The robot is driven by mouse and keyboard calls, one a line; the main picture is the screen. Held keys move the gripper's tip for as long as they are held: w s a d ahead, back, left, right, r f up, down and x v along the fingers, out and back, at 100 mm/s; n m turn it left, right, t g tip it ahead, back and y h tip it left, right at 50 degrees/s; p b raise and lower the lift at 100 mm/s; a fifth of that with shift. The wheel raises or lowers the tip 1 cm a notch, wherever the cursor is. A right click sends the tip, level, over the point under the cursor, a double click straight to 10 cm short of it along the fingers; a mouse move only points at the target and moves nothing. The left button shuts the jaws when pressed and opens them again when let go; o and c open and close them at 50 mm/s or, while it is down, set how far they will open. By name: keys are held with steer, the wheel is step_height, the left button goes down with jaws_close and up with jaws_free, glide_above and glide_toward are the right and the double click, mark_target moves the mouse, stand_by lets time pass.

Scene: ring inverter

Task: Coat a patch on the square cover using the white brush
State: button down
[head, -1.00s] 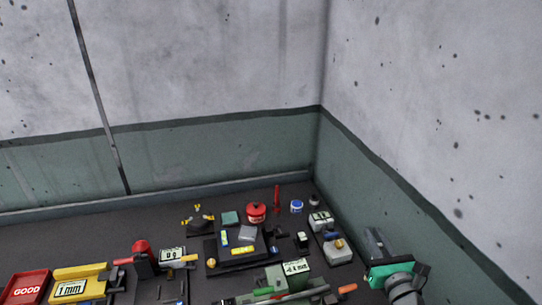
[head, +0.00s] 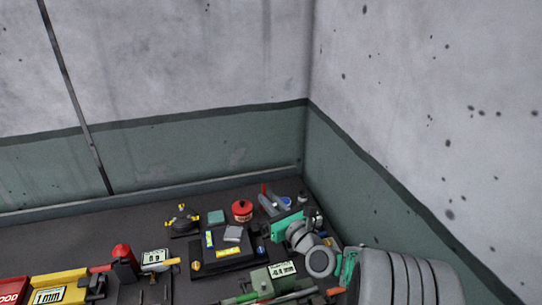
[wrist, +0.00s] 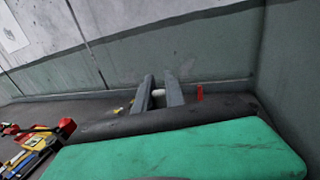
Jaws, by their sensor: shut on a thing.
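My gripper (head: 268,202) reaches in over the back right of the work surface, its grey fingers pointing toward the back wall. In the wrist view, the fingers (wrist: 160,92) are close together around a small white thing, apparently the white brush (wrist: 158,94); most of it is hidden. A light grey square plate (head: 233,234), which may be the square cover, lies on a black fixture (head: 210,265) left of my gripper. I cannot tell for sure which is the cover. My gripper is apart from both.
A red can (head: 242,210) stands just left of my fingers. A black piece with yellow tips (head: 182,220) is farther left. A green gauge with a display (head: 280,275) is in front. Yellow and red tools (head: 60,290) fill the front left. Walls meet behind at the right.

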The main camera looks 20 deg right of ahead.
steer(key=w+d+f+m+h+b, duration=0.1)
steer(key=w+d+h, duration=0.1)
steer(key=w+d, duration=0.5)
steer(key=w+d+f+m+h, duration=0.1)
steer(key=w+d+f, duration=0.1)
steer(key=w, duration=0.9)
steer(key=w+d+f+m+h+b, duration=0.1)
steer(key=w+d+h, duration=0.1)
steer(key=w+d, duration=0.5)
step_height(320, 180, down, 6)
steer(key=w+a+b, duration=0.1)
steer(key=a+b, duration=0.1)
steer(key=b, duration=0.1)
steer(key=shift+w+a+t, duration=0.2)
steer(key=shift+w+t, duration=0.05)
steer(key=shift+t, duration=0.05)
steer(key=shift+f+b, duration=0.55)
steer(key=shift+f, duration=0.05)
step_height(320, 180, up, 7)
steer(key=p, duration=0.3)
stand_by(0.4)
